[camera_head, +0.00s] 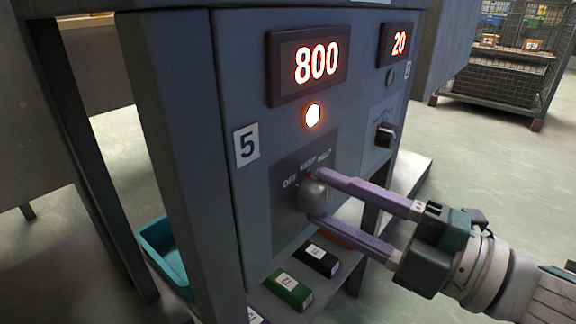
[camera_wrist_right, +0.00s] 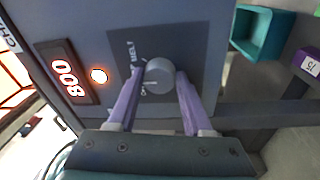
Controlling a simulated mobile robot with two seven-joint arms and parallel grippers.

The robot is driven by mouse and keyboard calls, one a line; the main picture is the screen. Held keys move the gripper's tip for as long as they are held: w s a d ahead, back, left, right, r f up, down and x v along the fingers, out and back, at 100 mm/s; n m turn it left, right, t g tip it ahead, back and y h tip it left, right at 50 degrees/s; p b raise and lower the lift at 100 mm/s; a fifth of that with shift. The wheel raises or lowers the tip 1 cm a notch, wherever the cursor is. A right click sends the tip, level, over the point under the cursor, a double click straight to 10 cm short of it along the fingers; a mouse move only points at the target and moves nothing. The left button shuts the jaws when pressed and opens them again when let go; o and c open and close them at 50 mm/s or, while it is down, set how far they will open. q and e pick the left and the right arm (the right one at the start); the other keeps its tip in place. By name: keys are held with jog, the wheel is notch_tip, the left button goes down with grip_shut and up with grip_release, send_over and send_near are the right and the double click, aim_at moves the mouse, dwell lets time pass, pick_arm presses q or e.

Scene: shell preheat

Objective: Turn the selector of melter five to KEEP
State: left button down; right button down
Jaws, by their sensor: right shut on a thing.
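Melter five's selector is a round grey knob (camera_head: 309,197) on a dark plate marked OFF, KEEP and MELT. A small red mark shows at its upper edge, below the lettering; I cannot tell surely which word the knob points to. My right gripper (camera_head: 320,198) has its purple fingers shut on the knob, one above and one below. In the right wrist view the knob (camera_wrist_right: 159,76) sits between the fingertips, and the fingers partly hide the plate's lettering. The melter's "5" label (camera_head: 247,145) is left of the plate. My left gripper is not in view.
The display (camera_head: 316,64) reads 800, above a lit lamp (camera_head: 313,115). A second panel reading 20 (camera_head: 399,41) with its own dark selector (camera_head: 385,135) is to the right. Below are a teal bin (camera_head: 166,256) and green (camera_head: 288,290) and black (camera_head: 316,260) labelled blocks.

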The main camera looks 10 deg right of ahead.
jog(key=shift+c, duration=1.6)
grip_release()
jog(key=p+v, duration=0.2)
jog(key=v, duration=0.8)
